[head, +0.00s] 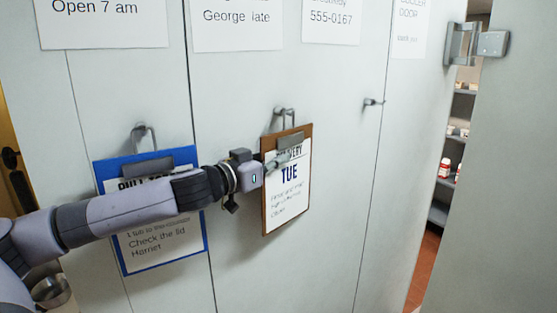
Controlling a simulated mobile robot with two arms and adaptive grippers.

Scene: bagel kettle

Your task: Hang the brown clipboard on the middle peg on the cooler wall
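The brown clipboard (304,205) is upright against the cooler wall, just under the middle peg (285,113). Its sheet reads "TUE". Its top edge meets the peg's lower end in the picture, but I cannot tell whether it hangs on the peg. My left gripper (276,165) comes in from the left, and its fingertips overlap the upper left part of the clipboard, covering some of the sheet. I cannot make out whether the fingers are closed on it or apart. My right gripper is out of view.
A blue clipboard (164,254) hangs at the left peg (143,137), partly behind my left arm. The right peg (372,103) is bare. Paper signs line the wall's top. At right, a hinge (476,43) and a gap show shelves (452,147).

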